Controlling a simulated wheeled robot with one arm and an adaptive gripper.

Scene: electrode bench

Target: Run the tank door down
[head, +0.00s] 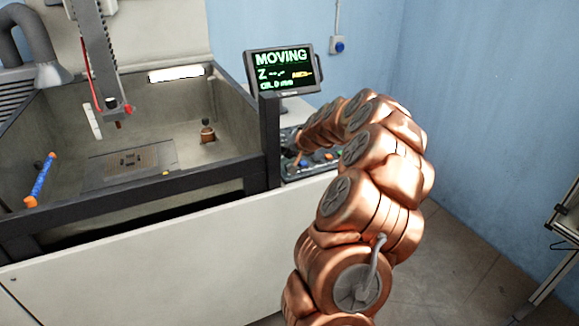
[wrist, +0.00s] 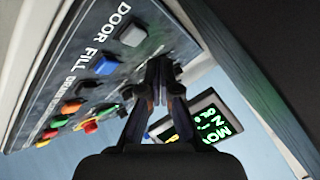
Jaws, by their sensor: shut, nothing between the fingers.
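The tank (head: 235,125) is an open grey basin with a dark frame. A dark bar (head: 130,202) crosses its front, with a black gap under it above the cream panel; I cannot tell how far the door is down. The control panel (head: 318,162) is right of the tank, partly behind my arm. In the wrist view, its DOOR label (wrist: 112,18) sits beside a pale grey button (wrist: 132,35), and FILL beside a blue button (wrist: 106,65). My gripper (wrist: 158,65) is shut and empty, its tips close to the DOOR button; contact cannot be told.
The screen (head: 281,70) reads MOVING in green and shows in the wrist view (wrist: 190,122). The machine head (head: 100,60) hangs over a plate (head: 130,163) in the tank. Open floor lies at the right.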

